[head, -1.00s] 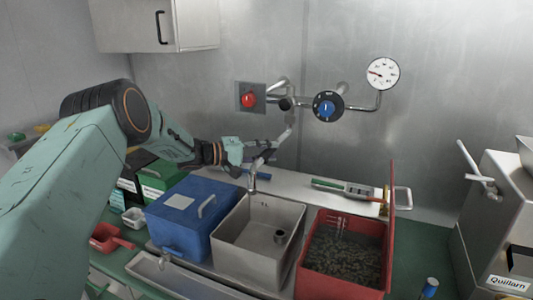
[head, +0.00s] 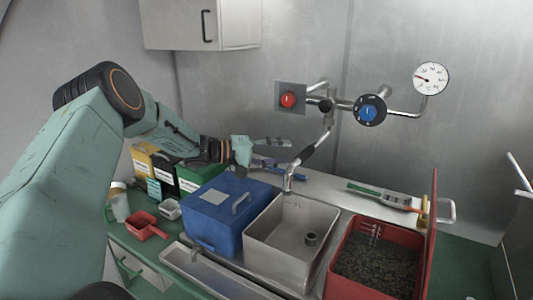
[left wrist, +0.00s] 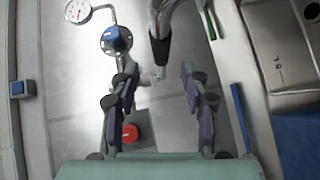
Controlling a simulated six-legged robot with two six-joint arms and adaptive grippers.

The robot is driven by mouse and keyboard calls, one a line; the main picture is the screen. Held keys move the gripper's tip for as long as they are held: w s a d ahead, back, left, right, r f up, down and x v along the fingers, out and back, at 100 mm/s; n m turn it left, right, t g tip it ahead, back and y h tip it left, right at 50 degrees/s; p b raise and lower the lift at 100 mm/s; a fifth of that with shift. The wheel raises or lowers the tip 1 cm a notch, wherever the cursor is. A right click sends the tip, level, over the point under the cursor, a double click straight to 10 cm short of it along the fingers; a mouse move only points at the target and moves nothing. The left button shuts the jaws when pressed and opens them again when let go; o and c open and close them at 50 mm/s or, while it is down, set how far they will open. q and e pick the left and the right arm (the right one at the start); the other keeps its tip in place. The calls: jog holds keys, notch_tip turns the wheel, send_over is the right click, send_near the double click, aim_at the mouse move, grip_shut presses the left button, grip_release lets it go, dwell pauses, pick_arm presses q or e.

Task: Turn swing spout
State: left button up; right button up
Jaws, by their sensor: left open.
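The swing spout (head: 307,154) is a steel pipe with a black sleeve, hanging from the wall pipe. It slants down and left, with its outlet end by the back left edge of the steel basin (head: 262,262). My left gripper (head: 296,152) is open and empty, just left of the sleeve in the head view. In the left wrist view the open fingers (left wrist: 158,70) point toward the spout, whose black sleeve (left wrist: 161,50) shows between and just beyond the tips. I see no clear contact. My right gripper is in neither view.
A red knob (head: 288,99), a blue dial (head: 370,110) and a gauge (head: 431,78) are on the wall. A blue lidded box (head: 215,240) stands left of the basin and a red bin (head: 338,290) right of it. A brush (head: 385,198) lies behind.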

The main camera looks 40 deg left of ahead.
pick_arm(q)
jog(key=v, duration=0.3)
jog(key=shift+s+a, duration=0.2)
jog(key=shift+s, duration=0.1)
jog(key=shift+s+a+r, duration=0.1)
jog(key=shift+s, duration=0.05)
dwell(0.3)
